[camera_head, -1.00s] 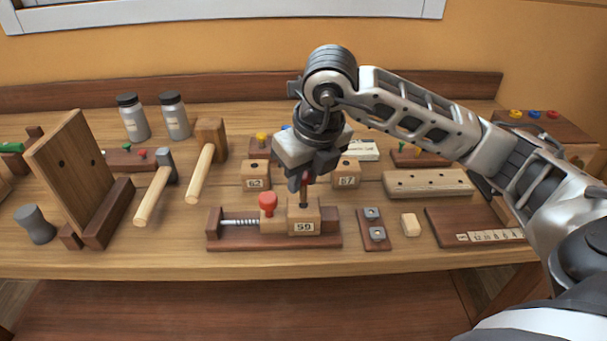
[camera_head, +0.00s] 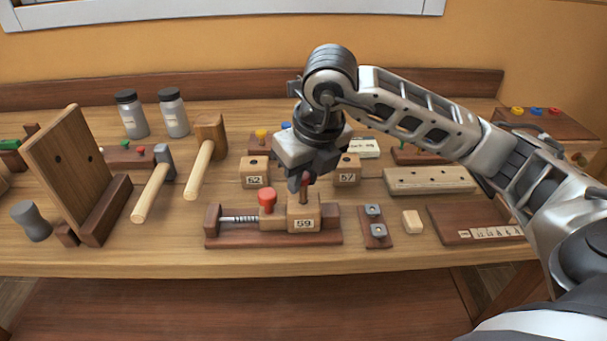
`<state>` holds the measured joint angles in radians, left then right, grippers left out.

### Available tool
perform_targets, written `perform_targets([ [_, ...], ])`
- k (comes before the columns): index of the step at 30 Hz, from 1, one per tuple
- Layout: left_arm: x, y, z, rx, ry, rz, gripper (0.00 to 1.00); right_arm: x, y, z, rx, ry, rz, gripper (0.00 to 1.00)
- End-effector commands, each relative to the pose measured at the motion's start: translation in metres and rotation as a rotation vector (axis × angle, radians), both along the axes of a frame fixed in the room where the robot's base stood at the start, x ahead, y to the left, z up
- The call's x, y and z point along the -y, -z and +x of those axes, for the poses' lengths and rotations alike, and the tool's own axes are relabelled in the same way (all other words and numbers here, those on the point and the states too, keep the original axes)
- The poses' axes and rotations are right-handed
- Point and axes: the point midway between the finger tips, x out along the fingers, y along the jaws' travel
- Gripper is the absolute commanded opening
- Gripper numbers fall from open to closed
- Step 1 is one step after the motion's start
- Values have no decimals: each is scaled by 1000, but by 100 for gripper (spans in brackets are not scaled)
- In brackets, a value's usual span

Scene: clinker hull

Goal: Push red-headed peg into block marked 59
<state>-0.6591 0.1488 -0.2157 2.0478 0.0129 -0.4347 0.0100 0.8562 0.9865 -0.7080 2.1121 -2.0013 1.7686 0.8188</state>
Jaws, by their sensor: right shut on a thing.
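The block marked 59 (camera_head: 304,224) sits in a dark wooden clamp (camera_head: 272,240) near the table's front edge. My right gripper (camera_head: 302,182) is directly above this block, jaws pointing down, shut on the red-headed peg (camera_head: 303,196). The peg stands about upright, its lower end at the top of block 59. Its head is mostly hidden by the jaws, and I cannot tell how deep it sits. My left gripper is not in view.
A red knob (camera_head: 267,200) rises from the clamp just left of block 59. Blocks marked 62 (camera_head: 255,175) and 57 (camera_head: 347,174) stand behind. Two mallets (camera_head: 153,185) (camera_head: 205,160) lie to the left. A small plate with two metal fittings (camera_head: 374,228) lies right of the clamp.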

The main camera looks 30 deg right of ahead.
Motion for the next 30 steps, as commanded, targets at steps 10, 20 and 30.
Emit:
perform_targets([
  [10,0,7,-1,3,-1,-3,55,0,11,0,0,0,0,1],
  [20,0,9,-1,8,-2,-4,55,0,17,0,0,0,0,1],
  [30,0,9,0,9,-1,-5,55,0,17,0,-1,0,0,47],
])
